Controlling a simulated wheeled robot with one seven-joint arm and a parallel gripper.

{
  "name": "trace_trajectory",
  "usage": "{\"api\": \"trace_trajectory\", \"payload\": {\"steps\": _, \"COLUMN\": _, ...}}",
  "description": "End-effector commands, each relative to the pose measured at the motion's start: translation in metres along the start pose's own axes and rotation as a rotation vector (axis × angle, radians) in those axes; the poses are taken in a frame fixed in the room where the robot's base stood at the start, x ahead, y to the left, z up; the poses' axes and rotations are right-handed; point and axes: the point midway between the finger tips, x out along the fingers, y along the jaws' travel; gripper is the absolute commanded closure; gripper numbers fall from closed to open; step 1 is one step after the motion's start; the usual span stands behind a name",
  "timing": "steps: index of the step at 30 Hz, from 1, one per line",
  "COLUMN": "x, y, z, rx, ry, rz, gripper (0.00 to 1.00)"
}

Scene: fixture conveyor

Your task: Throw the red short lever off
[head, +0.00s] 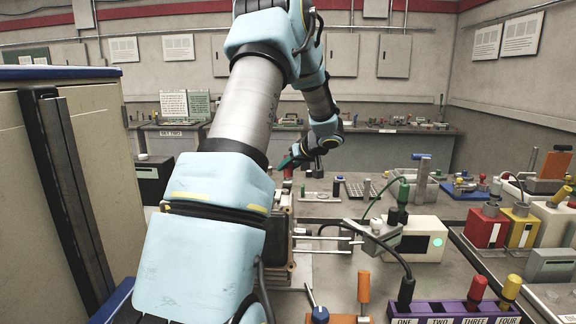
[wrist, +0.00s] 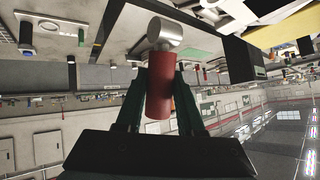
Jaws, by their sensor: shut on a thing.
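My gripper (head: 291,160) is out over the bench, beyond the middle of the head view. In the wrist view its two dark green fingers (wrist: 160,78) are shut on a short red lever handle (wrist: 159,92), one on each side. A grey cylindrical pivot (wrist: 164,33) shows at the handle's far end. In the head view a small bit of red (head: 288,173) shows just under the fingers. The arm and gripper hide most of the lever there, and I cannot tell its exact tilt.
A purple strip (head: 455,313) with several labelled sockets stands at the front right. A white box with a green light (head: 425,225) and cables is right of my arm. A tall cabinet (head: 100,150) is at left.

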Motion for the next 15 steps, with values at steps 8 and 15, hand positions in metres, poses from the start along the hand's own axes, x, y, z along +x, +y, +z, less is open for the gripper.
{"api": "trace_trajectory", "payload": {"steps": 8, "x": 0.0033, "y": 0.0024, "z": -0.0008, "rx": 0.036, "ry": -0.056, "rz": -0.014, "gripper": 1.00}}
{"api": "trace_trajectory", "payload": {"steps": 15, "x": 0.0036, "y": 0.0025, "z": -0.0007, "rx": 0.042, "ry": -0.064, "rz": -0.016, "gripper": 1.00}}
